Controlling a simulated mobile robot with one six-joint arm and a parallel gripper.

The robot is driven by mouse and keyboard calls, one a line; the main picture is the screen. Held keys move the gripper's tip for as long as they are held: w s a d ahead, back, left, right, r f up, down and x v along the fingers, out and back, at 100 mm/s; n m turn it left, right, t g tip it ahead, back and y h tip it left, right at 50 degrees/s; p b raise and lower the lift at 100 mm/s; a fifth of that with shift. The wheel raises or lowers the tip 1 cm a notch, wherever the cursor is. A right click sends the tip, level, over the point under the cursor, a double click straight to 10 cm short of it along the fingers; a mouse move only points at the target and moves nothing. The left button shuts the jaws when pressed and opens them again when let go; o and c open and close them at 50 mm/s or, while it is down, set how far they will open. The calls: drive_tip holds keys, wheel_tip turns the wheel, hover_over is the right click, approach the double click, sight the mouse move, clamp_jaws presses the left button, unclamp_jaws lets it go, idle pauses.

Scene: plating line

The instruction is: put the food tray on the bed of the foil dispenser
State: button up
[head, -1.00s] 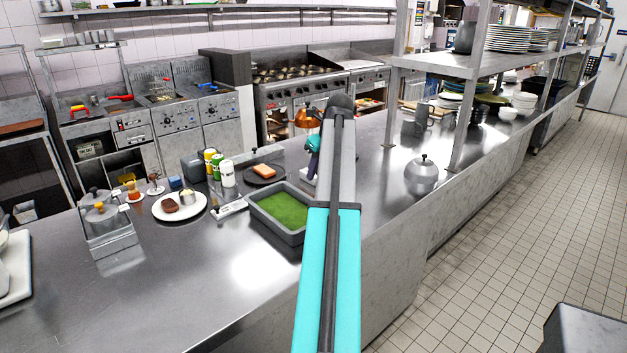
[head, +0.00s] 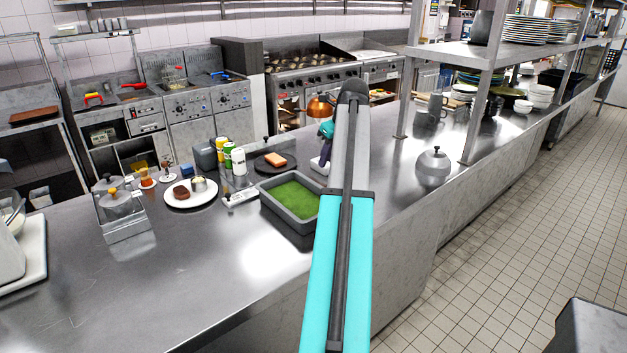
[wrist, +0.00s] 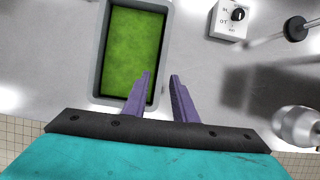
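The food tray (head: 268,207) is a grey rectangular tray with green food in it, standing on the steel counter. In the wrist view the tray (wrist: 101,60) lies upper left. My gripper (wrist: 160,75) is open and empty, its two purple fingers apart. The left finger overlaps the tray's near right corner in the picture, and the right finger is outside its right wall. I cannot tell the height above the rim. I cannot pick out the foil dispenser with certainty.
A metal dome (head: 433,166) stands right of my arm. A white box with a knob (wrist: 229,18) is near the tray. The counter's left front is bare.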

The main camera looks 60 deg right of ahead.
drive_tip(key=w+a+n+t, duration=0.2)
drive_tip(key=n+t, duration=0.1)
drive_tip(key=n, duration=1.1)
drive_tip(key=w+a+n+t, duration=0.1)
drive_tip(key=w+n+t, duration=0.1)
drive_tip(key=n, duration=1.3)
drive_tip(key=s+f+n+t+h+b, duration=0.2)
drive_tip(key=s+f+n, duration=0.4)
drive_tip(key=s, duration=0.6)
wheel_tip(320, 180, down, 2)
drive_tip(key=shift+s+d+f+n+t+h+b, duration=0.25)
drive_tip(key=shift+n+t+h+b, duration=0.2)
drive_tip(key=shift+t, duration=0.35)
